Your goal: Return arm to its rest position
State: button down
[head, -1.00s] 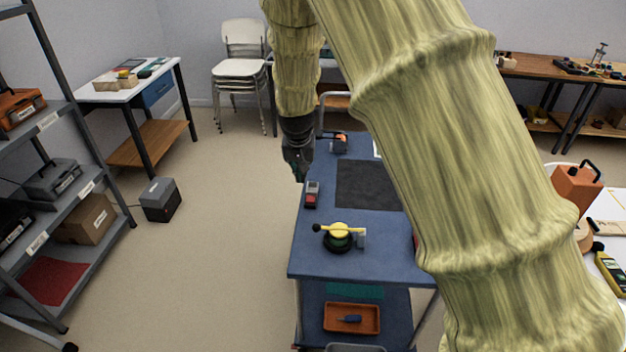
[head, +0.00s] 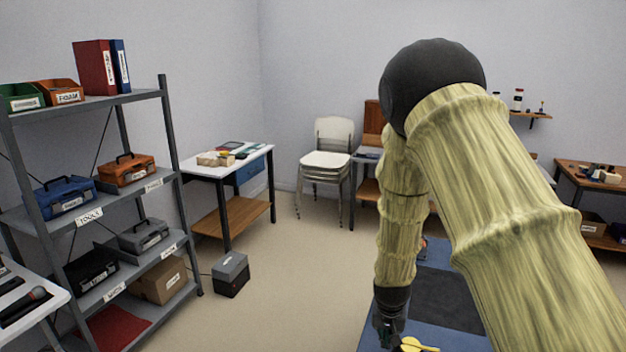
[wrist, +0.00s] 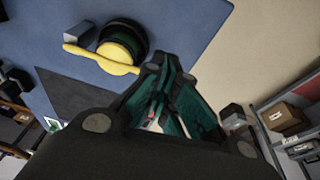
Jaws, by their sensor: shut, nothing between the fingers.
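My arm, in a yellow-green ribbed sleeve, fills the right of the head view, its last part hanging down. My gripper (head: 390,335) is dark and points down over the near left part of the blue cart top (head: 376,318). In the wrist view my gripper (wrist: 160,70) is shut and empty, its fingers together. Beside it is a yellow-handled device (wrist: 118,55) with a dark round base, standing on the blue top. Only its yellow part (head: 418,345) shows at the bottom edge of the head view. I cannot tell the exact height of the fingers above the top.
A grey shelf rack (head: 168,200) with toolboxes stands at the left. A white table (head: 30,322) with a microphone is at the lower left. A small table (head: 200,171), stacked chairs (head: 325,162) and a grey box (head: 231,274) are behind. Open floor (head: 290,270) lies left of the cart.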

jog(key=shift+n+g, duration=0.3)
jog(key=shift+g, duration=0.1)
jog(key=s+f, duration=0.5)
jog(key=s+d+f, duration=0.1)
jog(key=s+f, duration=0.1)
jog(key=shift+s+f, duration=0.35)
jog(key=s+f+n, duration=0.1)
jog(key=s+f, duration=0.3)
jog(key=s, duration=0.7)
jog(key=s+f+g, duration=0.1)
jog(key=s+f, duration=0.3)
jog(key=s, duration=0.7)
jog(key=s+f+n+y, duration=0.1)
jog(key=s+f, duration=0.3)
jog(key=s, duration=0.7)
jog(key=shift+s+f+n+g, duration=0.2)
jog(key=shift+f+n+g, duration=0.1)
jog(key=shift+g, duration=0.1)
